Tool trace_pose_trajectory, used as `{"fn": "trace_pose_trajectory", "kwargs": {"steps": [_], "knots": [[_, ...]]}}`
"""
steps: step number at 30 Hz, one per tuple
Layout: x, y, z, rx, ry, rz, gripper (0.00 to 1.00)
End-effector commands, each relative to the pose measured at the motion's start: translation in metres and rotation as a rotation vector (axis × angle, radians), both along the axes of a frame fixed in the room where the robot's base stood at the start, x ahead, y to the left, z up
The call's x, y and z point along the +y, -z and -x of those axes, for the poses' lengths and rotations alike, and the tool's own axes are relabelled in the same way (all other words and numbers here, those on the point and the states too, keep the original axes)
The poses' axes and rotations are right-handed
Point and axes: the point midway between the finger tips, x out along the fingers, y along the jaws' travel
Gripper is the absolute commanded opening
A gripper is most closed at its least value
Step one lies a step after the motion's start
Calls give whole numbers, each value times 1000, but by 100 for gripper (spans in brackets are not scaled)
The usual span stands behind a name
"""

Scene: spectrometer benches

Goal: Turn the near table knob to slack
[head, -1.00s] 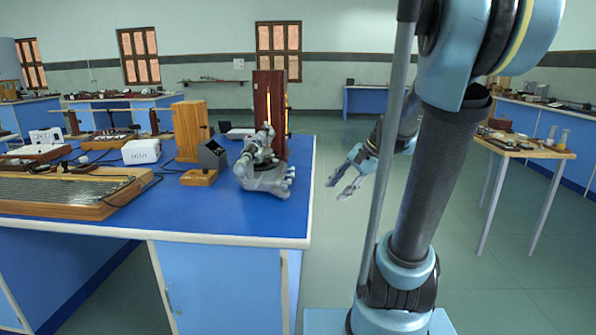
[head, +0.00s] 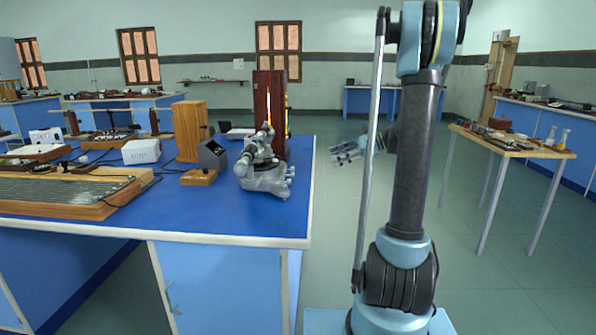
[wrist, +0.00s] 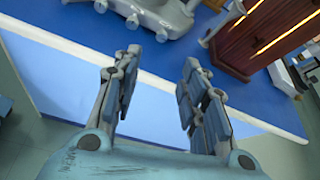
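The grey spectrometer (head: 263,172) stands near the right edge of the blue bench, with small knobs (head: 289,176) sticking out of the right side of its base. In the wrist view the base (wrist: 165,14) is at the top, with several round knobs (wrist: 132,21) along its edge. I cannot tell which one is the near table knob. My gripper (head: 336,155) is off the bench's right side, apart from the spectrometer, its fingers pointing left toward it. In the wrist view my gripper (wrist: 162,58) is open and empty, fingers well apart, with the bench edge beyond.
A dark red wooden lamp housing (head: 269,110) with a lit slit stands behind the spectrometer. The blue bench (head: 225,222) has a pale edge. A wooden side table (head: 520,150) is at right; floor between is clear.

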Motion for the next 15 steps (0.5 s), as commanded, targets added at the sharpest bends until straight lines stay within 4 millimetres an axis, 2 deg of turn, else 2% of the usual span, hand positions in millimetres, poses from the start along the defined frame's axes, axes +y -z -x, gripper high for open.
{"fn": "trace_pose_trajectory", "kwargs": {"steps": [4, 8, 15], "knots": [[1, 2, -4, 10, 4, -15, 39], [11, 6, -5, 11, 3, -15, 39], [48, 20, -11, 10, 1, -14, 39]]}}
